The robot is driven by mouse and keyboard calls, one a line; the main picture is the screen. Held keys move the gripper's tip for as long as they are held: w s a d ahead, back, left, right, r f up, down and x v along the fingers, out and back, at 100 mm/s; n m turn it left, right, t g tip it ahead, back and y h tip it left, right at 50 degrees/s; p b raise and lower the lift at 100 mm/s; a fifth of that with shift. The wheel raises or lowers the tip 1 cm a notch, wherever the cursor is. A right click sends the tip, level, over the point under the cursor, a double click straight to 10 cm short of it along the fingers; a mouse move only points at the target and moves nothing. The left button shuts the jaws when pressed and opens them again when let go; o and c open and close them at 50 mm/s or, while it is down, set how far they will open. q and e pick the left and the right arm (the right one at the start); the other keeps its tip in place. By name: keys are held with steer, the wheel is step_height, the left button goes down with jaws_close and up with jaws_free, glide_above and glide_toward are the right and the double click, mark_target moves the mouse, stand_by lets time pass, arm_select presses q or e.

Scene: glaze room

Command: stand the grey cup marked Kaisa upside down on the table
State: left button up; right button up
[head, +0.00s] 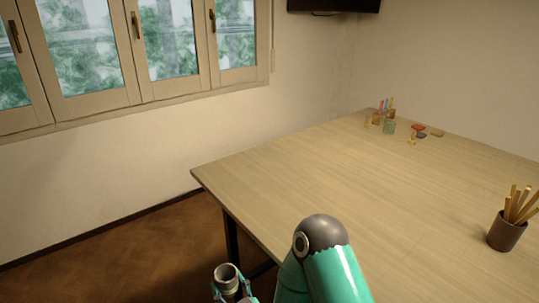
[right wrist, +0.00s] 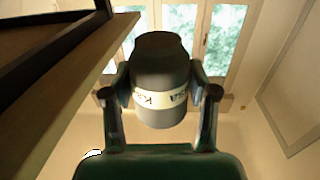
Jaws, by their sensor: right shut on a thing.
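The grey cup (head: 227,271) is at the bottom of the head view, held by my right gripper (head: 231,286) beside the table's left edge, over the floor. Its dark open mouth faces up towards the head camera. In the right wrist view the cup (right wrist: 161,70) sits between the two fingers of my right gripper (right wrist: 162,92), which is shut on it. The table (head: 300,190) has a wide bare top. My left gripper is out of view.
A dark pot of wooden sticks (head: 507,232) stands at the table's right. A green cup (head: 389,127), a rack with coloured sticks (head: 384,112) and small red (head: 418,127) and yellow (head: 412,138) items are at the far end. The table's middle and left are clear.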

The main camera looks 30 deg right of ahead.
steer(key=shift+w+r, duration=0.2)
steer(key=shift+r, duration=0.1)
steer(key=w+d+r+m+h+p, duration=0.1)
steer(key=d+r+p, duration=0.1)
steer(key=d+r, duration=0.3)
steer(key=w+d+r+m+h+p, duration=0.1)
steer(key=d+r, duration=0.4)
steer(key=r, duration=0.8)
steer(key=w+d+r+m+g+h+p, duration=0.1)
steer(key=w+d+r+h+p, duration=0.1)
steer(key=d+r, duration=0.4)
step_height(320, 180, up, 4)
steer(key=shift+w+f+m+h+p, duration=0.25)
steer(key=shift+w+m+h+p, duration=0.05)
steer(key=shift+w+h, duration=0.35)
steer(key=shift+s+d, duration=0.1)
